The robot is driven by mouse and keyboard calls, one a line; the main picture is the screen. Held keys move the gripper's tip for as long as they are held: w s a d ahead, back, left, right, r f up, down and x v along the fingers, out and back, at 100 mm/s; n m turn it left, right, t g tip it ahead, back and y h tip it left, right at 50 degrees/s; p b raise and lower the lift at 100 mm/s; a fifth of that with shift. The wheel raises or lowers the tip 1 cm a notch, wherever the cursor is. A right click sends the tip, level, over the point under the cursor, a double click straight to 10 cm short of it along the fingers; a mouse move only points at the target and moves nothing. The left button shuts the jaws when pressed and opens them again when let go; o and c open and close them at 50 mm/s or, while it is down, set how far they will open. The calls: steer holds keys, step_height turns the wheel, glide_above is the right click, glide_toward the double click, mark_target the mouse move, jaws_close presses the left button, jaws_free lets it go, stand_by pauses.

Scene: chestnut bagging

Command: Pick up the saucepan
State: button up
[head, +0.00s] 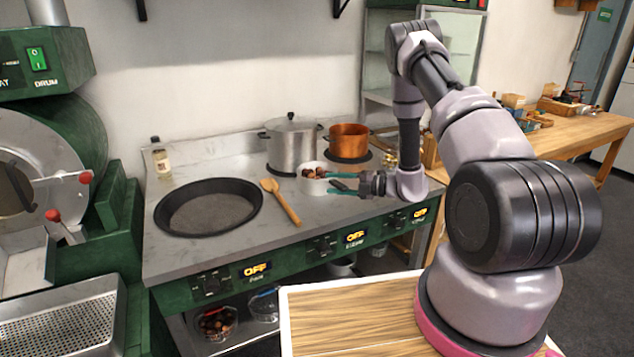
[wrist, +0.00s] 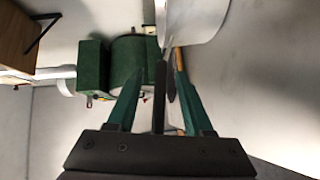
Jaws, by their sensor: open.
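The saucepan (head: 312,185) is small and white, with brown chestnuts inside, and stands on the stove top in the head view. In the wrist view its pale wall (wrist: 195,20) is at the top, and its dark handle (wrist: 158,98) runs down between my fingers. My gripper (head: 331,183) is open, coming from the right at the saucepan's handle side. In the wrist view my gripper (wrist: 157,65) has one green finger on each side of the handle, with visible gaps. The handle is mostly hidden in the head view.
A wooden spoon (head: 283,203) and a wide black pan (head: 208,208) lie left of the saucepan. A lidded steel pot (head: 292,148) and a copper pot (head: 348,141) stand behind it. A spice jar (head: 161,162) is at the back left.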

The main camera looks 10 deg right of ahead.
steer(key=shift+w+a, duration=0.1)
steer(key=shift+a, duration=0.1)
jaws_close()
stand_by(1.3)
